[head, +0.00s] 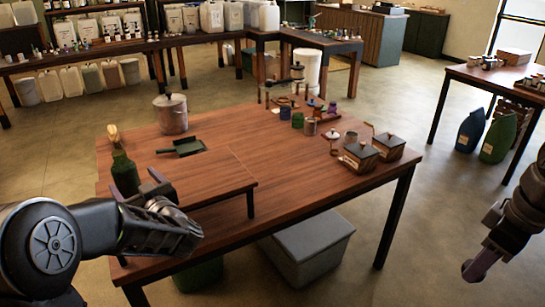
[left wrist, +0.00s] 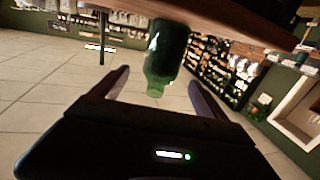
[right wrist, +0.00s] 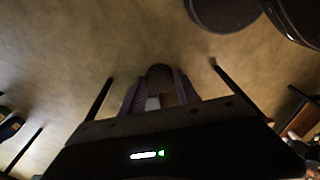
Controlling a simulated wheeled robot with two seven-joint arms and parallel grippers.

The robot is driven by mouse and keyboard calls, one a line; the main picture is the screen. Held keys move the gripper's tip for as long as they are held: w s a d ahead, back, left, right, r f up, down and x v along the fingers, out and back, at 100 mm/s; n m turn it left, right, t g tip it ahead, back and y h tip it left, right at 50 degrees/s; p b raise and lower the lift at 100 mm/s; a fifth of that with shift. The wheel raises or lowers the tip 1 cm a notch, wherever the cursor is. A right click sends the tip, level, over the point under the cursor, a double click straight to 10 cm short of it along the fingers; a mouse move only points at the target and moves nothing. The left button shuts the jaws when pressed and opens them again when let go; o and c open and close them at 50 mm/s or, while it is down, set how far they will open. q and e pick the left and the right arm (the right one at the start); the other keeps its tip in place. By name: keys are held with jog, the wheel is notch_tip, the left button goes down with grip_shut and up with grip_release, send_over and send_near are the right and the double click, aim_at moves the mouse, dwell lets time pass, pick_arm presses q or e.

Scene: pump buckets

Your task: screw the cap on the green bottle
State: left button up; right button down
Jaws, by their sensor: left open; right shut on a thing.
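The green bottle (head: 124,174) stands at the left edge of the table, with a tan piece (head: 112,132) at its top; I cannot tell whether this is a cap. My left gripper (head: 160,184) is open, close to the bottle on its right side. In the left wrist view the bottle (left wrist: 165,60) appears upside down, ahead of and between the spread fingers, with no contact visible. My right gripper (head: 474,270) is off to the far right, away from the table. In the right wrist view its fingers are shut on a small dark rounded thing (right wrist: 160,80), too dim to identify.
The table (head: 230,213) has a raised board at its left front. A dustpan-like tray (head: 185,147), a lidded pot (head: 171,114), small cups and two lidded boxes (head: 360,156) stand on it. A grey bin (head: 308,248) is below. Open floor lies to the right.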

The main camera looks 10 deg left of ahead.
aim_at(124, 170)
pick_arm(q)
jog(key=shift+x, duration=1.25)
jog(key=shift+p+x, duration=0.7)
jog(key=shift+x, duration=1.95)
jog(key=shift+s+f, duration=0.1)
jog(key=shift+c, duration=0.3)
grip_shut()
